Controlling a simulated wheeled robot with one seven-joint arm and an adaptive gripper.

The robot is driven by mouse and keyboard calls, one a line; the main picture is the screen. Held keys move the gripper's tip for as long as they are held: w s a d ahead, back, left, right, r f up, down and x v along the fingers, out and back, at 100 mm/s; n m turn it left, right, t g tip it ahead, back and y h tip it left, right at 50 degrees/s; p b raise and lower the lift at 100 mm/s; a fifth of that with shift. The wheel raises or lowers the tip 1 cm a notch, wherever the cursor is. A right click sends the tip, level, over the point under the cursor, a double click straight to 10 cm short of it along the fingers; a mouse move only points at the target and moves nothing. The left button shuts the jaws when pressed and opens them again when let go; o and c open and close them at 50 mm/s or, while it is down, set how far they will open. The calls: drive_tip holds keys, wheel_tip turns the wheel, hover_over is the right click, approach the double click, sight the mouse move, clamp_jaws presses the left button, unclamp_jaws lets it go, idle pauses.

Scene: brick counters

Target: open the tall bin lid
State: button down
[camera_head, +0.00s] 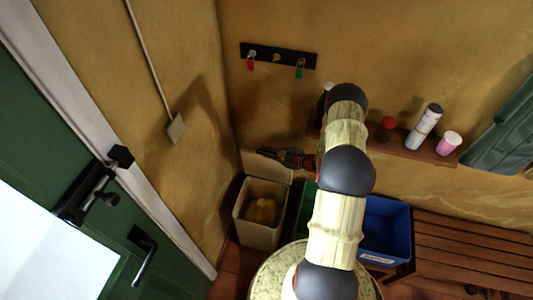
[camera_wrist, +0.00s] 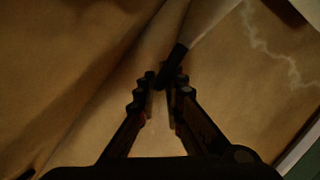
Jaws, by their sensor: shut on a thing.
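The tall bin (camera_head: 239,229) is a pale beige container standing in the corner, and I look down into its open top at yellowish contents. Its lid (camera_head: 262,171) is a pale panel tilted up at the wall side of the bin, partly behind my gripper. My gripper (camera_head: 266,152) is above the bin's far rim. In the wrist view the fingertips (camera_wrist: 162,90) are close around a dark tab, the lid's handle (camera_wrist: 174,62), which joins a pale strip. The gripper is shut on this handle. The exact contact is dim.
A green bin (camera_head: 306,206) and a blue bin (camera_head: 389,229) stand to the right, partly behind my arm. A slatted wooden bench (camera_head: 470,255) is farther right. A wall shelf (camera_head: 420,152) carries bottles and a cup. A key rack (camera_head: 277,55) hangs above. A green door is left.

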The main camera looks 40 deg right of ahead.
drive_tip(key=shift+d+f, duration=0.1)
drive_tip(key=shift+f, duration=0.1)
drive_tip(key=c, duration=1.9)
unclamp_jaws()
drive_tip(key=shift+w+r, duration=0.1)
drive_tip(key=v, duration=1.2)
